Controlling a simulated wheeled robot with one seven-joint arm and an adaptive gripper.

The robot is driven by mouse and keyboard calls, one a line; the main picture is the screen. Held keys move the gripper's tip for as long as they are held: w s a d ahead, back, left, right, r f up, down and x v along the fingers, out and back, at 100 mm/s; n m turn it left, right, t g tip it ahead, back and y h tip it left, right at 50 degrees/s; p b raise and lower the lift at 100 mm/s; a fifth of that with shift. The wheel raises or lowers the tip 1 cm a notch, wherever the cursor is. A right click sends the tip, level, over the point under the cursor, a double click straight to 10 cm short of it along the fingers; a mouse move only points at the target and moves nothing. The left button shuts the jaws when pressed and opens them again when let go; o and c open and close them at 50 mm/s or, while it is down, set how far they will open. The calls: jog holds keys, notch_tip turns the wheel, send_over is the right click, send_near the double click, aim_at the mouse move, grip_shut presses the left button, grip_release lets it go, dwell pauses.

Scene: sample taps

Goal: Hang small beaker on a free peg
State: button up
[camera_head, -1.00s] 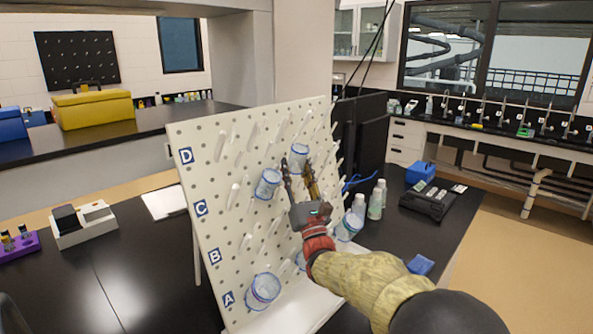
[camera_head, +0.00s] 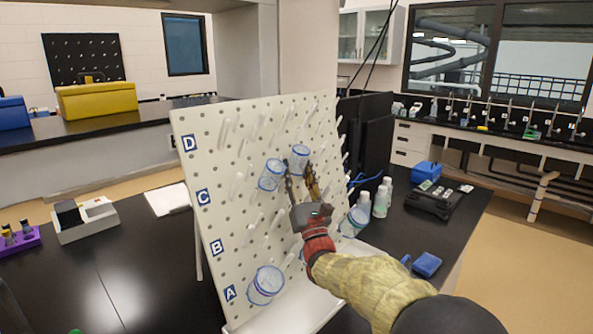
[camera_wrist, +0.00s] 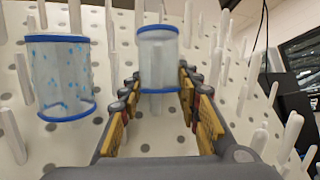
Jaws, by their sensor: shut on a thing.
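A clear small beaker with blue rims (camera_head: 299,159) is held between the fingertips of my gripper (camera_head: 301,176), in front of the upper part of the white pegboard (camera_head: 207,151). In the wrist view the small beaker (camera_wrist: 158,58) sits between the two fingers of my gripper (camera_wrist: 160,100), roughly upright. Pegs show behind and beside it; I cannot tell whether one is inside it. A larger beaker with blue dots (camera_head: 271,175) hangs close to its left, also at left in the wrist view (camera_wrist: 62,78). Several pegs (camera_head: 238,184) are bare.
White bottles (camera_head: 381,200) stand right of the board. A black monitor (camera_head: 366,135) stands behind.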

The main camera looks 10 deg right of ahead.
jog(key=shift+d+f, duration=0.1)
jog(key=shift+f, duration=0.3)
jog(key=o, duration=0.7)
jog(key=shift+c, duration=0.2)
jog(key=o, duration=0.5)
jog(key=shift+r, duration=0.2)
